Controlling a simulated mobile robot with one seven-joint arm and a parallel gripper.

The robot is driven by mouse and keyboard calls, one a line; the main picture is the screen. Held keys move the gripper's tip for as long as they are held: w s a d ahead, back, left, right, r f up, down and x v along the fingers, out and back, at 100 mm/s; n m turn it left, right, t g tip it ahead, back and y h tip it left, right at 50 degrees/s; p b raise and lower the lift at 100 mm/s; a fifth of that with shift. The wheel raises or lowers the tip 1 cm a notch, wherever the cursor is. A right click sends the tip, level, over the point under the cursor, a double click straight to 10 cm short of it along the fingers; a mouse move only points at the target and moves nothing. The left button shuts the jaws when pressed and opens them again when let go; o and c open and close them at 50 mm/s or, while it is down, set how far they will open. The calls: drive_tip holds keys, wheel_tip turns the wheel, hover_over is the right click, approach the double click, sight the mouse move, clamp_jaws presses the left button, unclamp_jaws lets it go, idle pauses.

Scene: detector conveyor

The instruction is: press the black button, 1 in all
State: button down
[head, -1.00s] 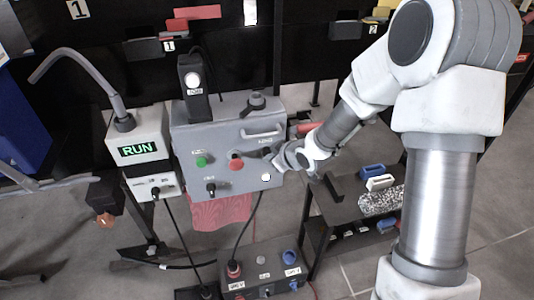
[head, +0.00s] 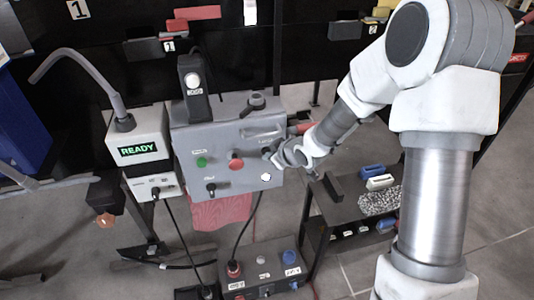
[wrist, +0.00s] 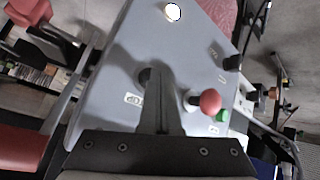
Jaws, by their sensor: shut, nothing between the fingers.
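The grey control box (head: 225,135) stands at the middle left in the head view, and its face fills the middle of the wrist view (wrist: 110,60). My gripper (head: 272,156) is at the right part of this face, its fingers shut and empty. In the wrist view the closed fingertips (wrist: 156,70) reach over a dark round button (wrist: 144,75), which looks like the black button. The fingers partly cover it, with a small white label beside it. I cannot tell whether the tips touch it or whether it is pushed in.
On the same face are a red mushroom button (wrist: 210,102), a green button (head: 201,162), a white button (wrist: 173,11) and a black knob (head: 210,188). A display (head: 138,149) reading READY stands left. A low table (head: 345,208) with small parts is right.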

drive_tip(key=shift+s, duration=0.1)
drive_tip(key=shift+s+d, duration=0.2)
drive_tip(key=shift+s, duration=0.55)
drive_tip(key=shift+s, duration=0.1)
drive_tip(key=s, duration=0.2)
drive_tip(key=s+d+b, duration=0.1)
drive_tip(key=s, duration=0.1)
drive_tip(key=shift+s+d, duration=0.2)
drive_tip(key=shift+s, duration=0.15)
idle(0.5)
